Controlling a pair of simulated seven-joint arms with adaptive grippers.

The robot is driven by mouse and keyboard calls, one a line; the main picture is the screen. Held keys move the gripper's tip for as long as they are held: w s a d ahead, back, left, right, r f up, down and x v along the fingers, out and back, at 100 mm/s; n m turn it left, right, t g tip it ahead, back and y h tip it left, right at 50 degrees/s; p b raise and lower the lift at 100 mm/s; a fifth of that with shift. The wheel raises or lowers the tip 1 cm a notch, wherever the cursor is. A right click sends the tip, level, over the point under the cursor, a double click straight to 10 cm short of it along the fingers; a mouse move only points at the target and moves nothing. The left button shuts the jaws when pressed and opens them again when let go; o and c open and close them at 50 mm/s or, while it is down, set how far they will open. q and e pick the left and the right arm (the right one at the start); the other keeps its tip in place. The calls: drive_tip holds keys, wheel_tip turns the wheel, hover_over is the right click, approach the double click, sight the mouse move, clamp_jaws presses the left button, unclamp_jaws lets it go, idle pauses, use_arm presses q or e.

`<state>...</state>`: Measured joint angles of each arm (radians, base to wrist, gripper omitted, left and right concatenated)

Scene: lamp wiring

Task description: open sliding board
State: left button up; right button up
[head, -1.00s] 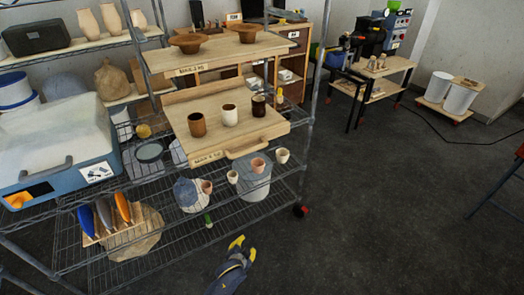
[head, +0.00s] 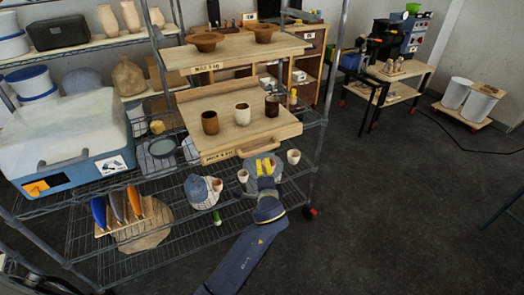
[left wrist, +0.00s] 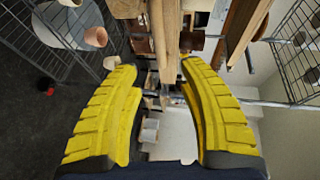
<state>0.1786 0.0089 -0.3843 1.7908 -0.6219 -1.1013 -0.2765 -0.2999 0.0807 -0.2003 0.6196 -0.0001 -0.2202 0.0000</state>
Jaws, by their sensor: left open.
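The sliding board (head: 228,143) is a pale wooden shelf board on the wire rack, with a wooden handle (head: 246,152) on its front edge. A brown cup (head: 210,122), a white cup (head: 242,114) and a dark cup (head: 272,105) stand on it. My left gripper (head: 266,166), with yellow fingers, is open just in front of and below the handle. In the left wrist view, a wooden edge (left wrist: 164,40) runs between the spread fingers (left wrist: 162,85), apart from both. I cannot tell there whether it is handle or board. My right gripper is not in view.
An upper board (head: 235,56) with two brown bowls is above. Small cups (head: 293,157) and a grey bucket stand on the wire shelf below, close to my left gripper. A blue box (head: 70,150) is at left. The dark floor (head: 400,200) at right is open.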

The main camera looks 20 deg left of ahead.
sight(261, 151)
use_arm(q)
drive_tip(key=x, duration=1.5)
drive_tip(key=shift+c, duration=0.2)
clamp_jaws()
